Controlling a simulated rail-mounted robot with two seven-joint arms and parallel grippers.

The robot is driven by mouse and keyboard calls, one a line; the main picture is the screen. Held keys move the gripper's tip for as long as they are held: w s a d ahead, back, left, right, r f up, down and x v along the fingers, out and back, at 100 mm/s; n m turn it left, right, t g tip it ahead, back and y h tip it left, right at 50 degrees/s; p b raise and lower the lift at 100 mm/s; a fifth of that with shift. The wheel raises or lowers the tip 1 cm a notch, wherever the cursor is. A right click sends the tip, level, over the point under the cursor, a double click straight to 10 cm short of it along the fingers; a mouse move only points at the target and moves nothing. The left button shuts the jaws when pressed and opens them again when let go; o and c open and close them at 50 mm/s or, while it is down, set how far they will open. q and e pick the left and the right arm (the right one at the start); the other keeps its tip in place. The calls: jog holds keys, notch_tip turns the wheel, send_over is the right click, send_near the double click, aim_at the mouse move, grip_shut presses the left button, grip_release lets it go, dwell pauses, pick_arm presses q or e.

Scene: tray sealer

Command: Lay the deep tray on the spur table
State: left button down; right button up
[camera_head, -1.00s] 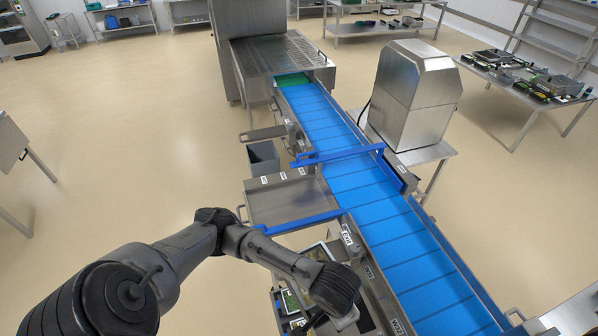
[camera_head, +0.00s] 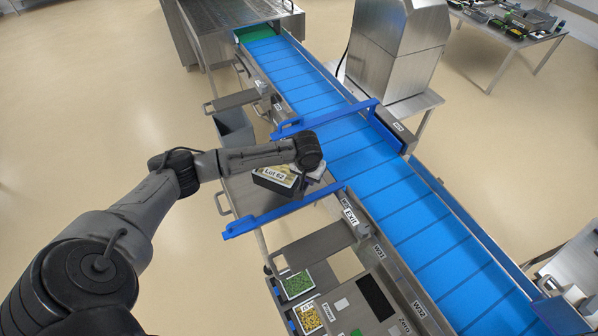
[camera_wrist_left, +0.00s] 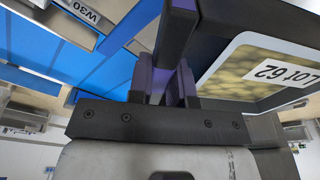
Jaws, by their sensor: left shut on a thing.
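The deep tray (camera_head: 272,184) is dark-walled with a pale rim, holds yellowish contents and bears a "Lot 62" label. It also shows at the right of the left wrist view (camera_wrist_left: 222,84). My left gripper (camera_head: 312,176) is shut on the tray's edge, at its right side in the head view. The wrist view shows the fingers (camera_wrist_left: 168,84) closed at the rim. The tray is over the steel spur table (camera_head: 240,194) beside the belt. I cannot tell whether it touches the surface. My left wrist hides part of the tray. My right gripper is not in view.
The blue belt (camera_head: 390,190) runs along the spur table's right side. A blue guide bar (camera_head: 275,214) edges the table's front, and another blue bar (camera_head: 325,120) crosses the belt behind. Two small filled trays (camera_head: 297,284) lie by the control panel. A grey bin (camera_head: 233,128) stands behind.

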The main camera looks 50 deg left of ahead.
pick_arm(q)
jog(key=shift+n, duration=0.8)
jog(key=a, duration=0.2)
jog(key=w+a+f+b, duration=0.1)
jog(key=a, duration=0.1)
jog(key=a+f, duration=0.1)
jog(key=a, duration=0.2)
jog(key=shift+w+f+b, duration=0.2)
jog(key=shift+w+b, duration=0.1)
jog(key=shift+w, duration=0.05)
jog(key=shift+f+b, duration=0.85)
jog(key=shift+b, duration=0.15)
notch_tip(320, 180, down, 4)
jog(key=b, duration=0.4)
jog(key=shift+r+b, duration=0.15)
jog(key=shift+b, duration=0.15)
jog(key=shift+f, duration=0.95)
jog(key=shift+p, duration=0.8)
jog(key=shift+r, duration=0.1)
jog(key=shift+p, duration=0.55)
